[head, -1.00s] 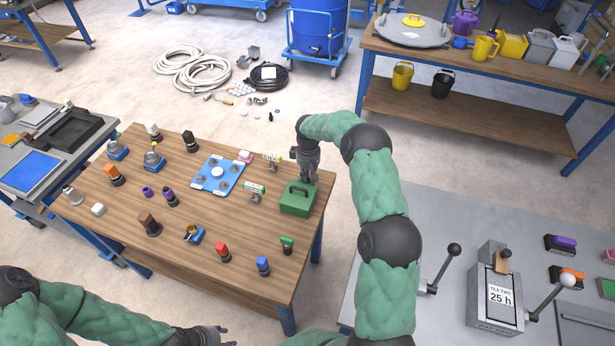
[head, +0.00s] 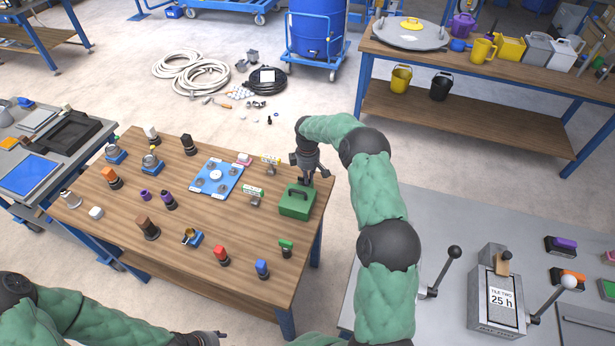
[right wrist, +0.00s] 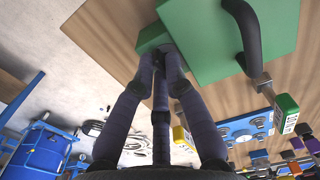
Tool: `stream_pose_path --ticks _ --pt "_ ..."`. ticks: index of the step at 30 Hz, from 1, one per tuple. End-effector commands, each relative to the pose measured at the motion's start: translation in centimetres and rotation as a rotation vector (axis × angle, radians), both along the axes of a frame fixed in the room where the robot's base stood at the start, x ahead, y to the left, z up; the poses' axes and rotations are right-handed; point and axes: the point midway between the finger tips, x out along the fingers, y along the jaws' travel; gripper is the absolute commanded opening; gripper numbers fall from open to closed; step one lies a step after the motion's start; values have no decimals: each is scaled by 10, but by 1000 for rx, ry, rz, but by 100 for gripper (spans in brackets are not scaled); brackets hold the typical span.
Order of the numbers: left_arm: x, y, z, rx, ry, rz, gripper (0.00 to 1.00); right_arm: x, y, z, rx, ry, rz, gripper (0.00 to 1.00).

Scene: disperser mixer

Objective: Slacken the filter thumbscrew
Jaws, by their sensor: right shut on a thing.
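The green filter box (head: 295,205) with a black handle stands at the right end of the wooden table. It also fills the top of the right wrist view (right wrist: 210,45). A small green block (right wrist: 152,37) juts from its side; I take it for the thumbscrew. My right gripper (head: 309,180) is at the box's far right corner. In the right wrist view its fingertips (right wrist: 161,55) come together on the green block; the exact contact is partly hidden by the fingers. My left gripper (head: 212,336) is low at the bottom edge, away from the box, its fingers unclear.
A blue plate (head: 216,178) with round fittings lies left of the box. Small valves with tags (head: 252,194) stand beside the box, close to it. Several coloured-handled tools stand across the table. A grey bench with levers (head: 497,298) is at the right.

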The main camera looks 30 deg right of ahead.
Motion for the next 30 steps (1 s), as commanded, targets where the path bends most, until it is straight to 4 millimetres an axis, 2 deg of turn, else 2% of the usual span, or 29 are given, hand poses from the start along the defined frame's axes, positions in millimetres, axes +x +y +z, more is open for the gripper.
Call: stream_pose_path --ticks 8,9,11,12,23,26,30 --pt "0 0 0 0 0 0 40 0 -1 0 -1 0 1 0" --pt "0 0 0 0 0 0 40 0 -1 0 -1 0 1 16" --pt "0 0 0 0 0 0 40 0 -1 0 -1 0 1 33" --pt "0 0 0 0 0 0 40 0 -1 0 -1 0 1 37" --pt "0 0 0 0 0 0 40 0 0 3 -1 -1 0 37" --pt "0 0 0 0 0 0 40 1 0 11 -2 -1 0 37" --pt "0 0 0 0 0 0 40 1 0 34 -2 -3 0 37"
